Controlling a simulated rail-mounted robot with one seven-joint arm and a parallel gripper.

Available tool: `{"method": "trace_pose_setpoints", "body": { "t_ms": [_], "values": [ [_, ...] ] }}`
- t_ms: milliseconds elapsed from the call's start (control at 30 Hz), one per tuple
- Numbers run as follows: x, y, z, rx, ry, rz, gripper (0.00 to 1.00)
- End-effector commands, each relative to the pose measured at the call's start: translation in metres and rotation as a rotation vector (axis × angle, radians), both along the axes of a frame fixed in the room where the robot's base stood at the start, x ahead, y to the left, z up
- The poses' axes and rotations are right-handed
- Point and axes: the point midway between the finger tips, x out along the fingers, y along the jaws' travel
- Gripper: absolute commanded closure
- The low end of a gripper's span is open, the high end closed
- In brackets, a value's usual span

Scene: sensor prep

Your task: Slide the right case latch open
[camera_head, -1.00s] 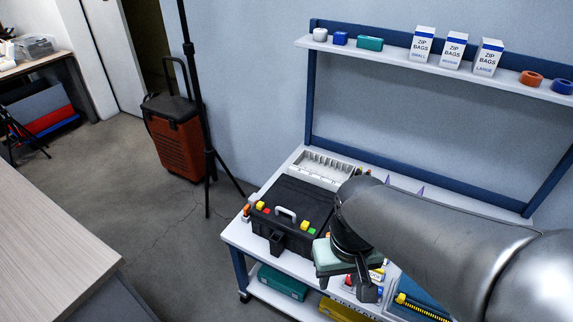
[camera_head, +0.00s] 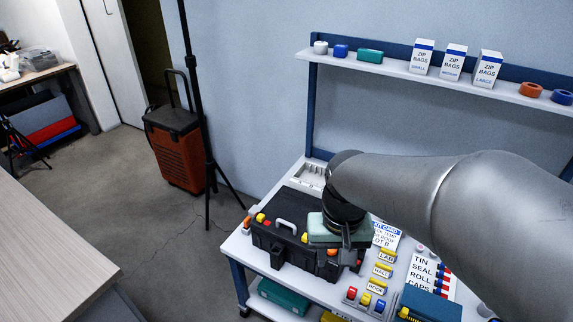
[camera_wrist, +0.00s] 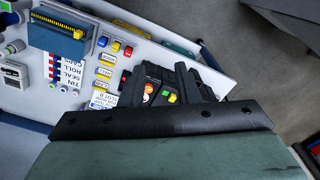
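The black case (camera_head: 292,245) with a pale handle (camera_head: 285,224) sits on the white cart top. A yellow piece (camera_head: 260,217) marks its left latch area, with red beside it. A yellow piece (camera_head: 304,238) marks the right latch area, close to my gripper; the wrist view shows yellow and green pieces (camera_wrist: 169,98) there. My gripper (camera_head: 346,262) points down over the case's right end, its green-grey body hiding part of the lid. Finger opening and contact are unclear.
Right of the case lie yellow labels (camera_head: 382,270), a card (camera_head: 386,235) and a parts sheet (camera_head: 425,270). A blue box (camera_head: 430,305) is farther right. A shelf (camera_head: 440,75) stands behind, and a black tripod (camera_head: 208,150) stands left of the cart.

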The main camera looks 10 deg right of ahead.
Motion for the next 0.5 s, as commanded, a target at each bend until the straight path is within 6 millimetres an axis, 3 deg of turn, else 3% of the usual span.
{"method": "trace_pose_setpoints", "body": {
  "t_ms": [33,100,300,400,500],
  "values": [
    [0.032,0.0,-0.007,0.002,0.009,-0.055,0.71],
    [0.077,0.0,-0.011,0.003,0.016,-0.145,0.71],
    [0.187,0.0,-0.039,-0.003,0.026,-0.38,0.71],
    [0.221,0.0,-0.054,-0.007,0.028,-0.458,0.71],
    [0.241,0.0,-0.063,-0.011,0.027,-0.507,0.71]
  ]
}}
